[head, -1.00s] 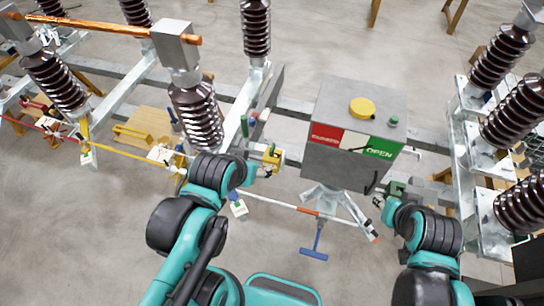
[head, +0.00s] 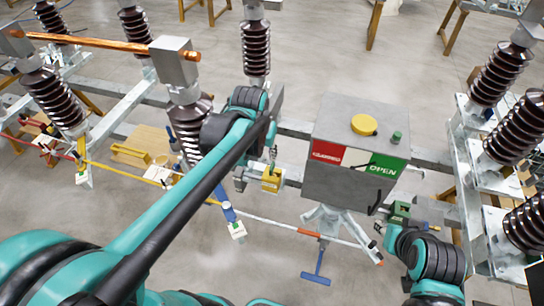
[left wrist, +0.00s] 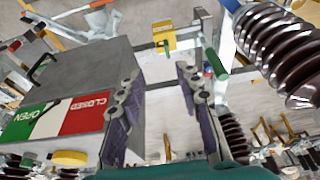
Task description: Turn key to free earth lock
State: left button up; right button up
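The yellow lock (head: 271,179) hangs on the frame left of the grey box, with a small green part above it. In the left wrist view the yellow lock (left wrist: 163,36) shows a green piece (left wrist: 165,47), perhaps the key, on its face. My left gripper (left wrist: 158,85) is open and empty; the lock lies beyond its fingertips, apart from them. In the head view my left arm hides most of that gripper. My right gripper (head: 380,226) is beside a green block (head: 400,211) at the box's lower right; its fingers are too small and dark to judge.
The grey box (head: 345,185) has a yellow knob, a green knob and a CLOSED/OPEN plate; in the left wrist view it stands close to one finger. Ribbed insulators (head: 256,48) and steel beams surround the work. A striped rod (head: 285,227) crosses below.

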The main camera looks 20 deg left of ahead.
aim_at(272, 166)
pick_arm(q)
jog(key=w+f+g+b, duration=0.1)
jog(key=w+f, duration=0.3)
jog(key=w+a+f+g+b, duration=0.1)
jog(key=w+f, duration=0.3)
jog(key=f, duration=0.1)
jog(key=w+f+g+b, duration=0.1)
jog(key=w+f, duration=0.3)
jog(key=f, duration=0.1)
jog(key=shift+a, duration=0.15)
jog(key=shift+w+f, duration=0.1)
jog(key=shift+f, duration=0.3)
jog(key=shift+f+b, duration=0.35)
jog(key=shift+f, duration=0.2)
notch_tip(272, 166, down, 10)
jog(key=b, duration=0.6)
jog(key=shift+r+b, duration=0.25)
jog(key=shift+b, duration=0.1)
jog(key=shift+r, duration=0.1)
grip_shut()
